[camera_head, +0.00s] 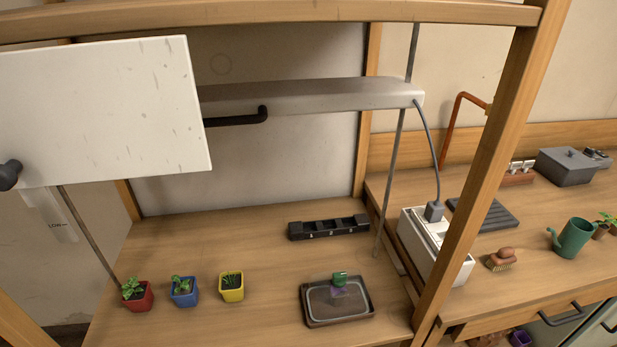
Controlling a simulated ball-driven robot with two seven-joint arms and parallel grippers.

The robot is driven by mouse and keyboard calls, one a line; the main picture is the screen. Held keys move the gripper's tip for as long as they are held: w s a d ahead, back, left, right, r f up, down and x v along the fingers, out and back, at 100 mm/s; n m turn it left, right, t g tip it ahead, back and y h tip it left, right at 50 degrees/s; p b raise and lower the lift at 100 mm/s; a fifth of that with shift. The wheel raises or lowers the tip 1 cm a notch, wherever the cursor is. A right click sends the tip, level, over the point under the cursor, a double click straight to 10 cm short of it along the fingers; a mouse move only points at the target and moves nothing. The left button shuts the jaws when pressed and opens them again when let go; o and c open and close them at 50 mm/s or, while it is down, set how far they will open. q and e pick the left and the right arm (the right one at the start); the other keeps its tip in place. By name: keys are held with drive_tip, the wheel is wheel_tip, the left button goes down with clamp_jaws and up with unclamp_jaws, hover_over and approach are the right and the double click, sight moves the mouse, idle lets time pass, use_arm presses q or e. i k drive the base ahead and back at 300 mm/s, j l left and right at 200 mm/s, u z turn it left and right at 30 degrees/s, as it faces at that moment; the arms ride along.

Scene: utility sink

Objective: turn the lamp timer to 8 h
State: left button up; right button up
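A white box (420,262) stands on the bench just behind the wooden post at the right, partly hidden by it. A grey plug (434,211) sits in its top, and a cord runs from it up to the long grey lamp (310,96). This box may be the lamp timer; no dial, hour marks or setting can be read on it. Neither of my grippers shows in this view.
A large white panel (105,110) hangs at the upper left. Red, blue and yellow plant pots (184,298), a black rack (328,227) and a tray (337,318) stand on the left bench. A brush (501,260) and green watering can (574,240) stand right. The left bench's middle is clear.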

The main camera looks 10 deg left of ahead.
sight(589, 152)
drive_tip(key=k+l, duration=0.15)
drive_tip(key=l, duration=0.65)
drive_tip(key=k+l+z, duration=0.15)
drive_tip(key=l, duration=0.65)
drive_tip(key=k+l, duration=0.1)
drive_tip(key=l, duration=0.75)
drive_tip(key=k+l+z, duration=0.15)
drive_tip(key=l, duration=0.65)
drive_tip(key=i+l, duration=0.25)
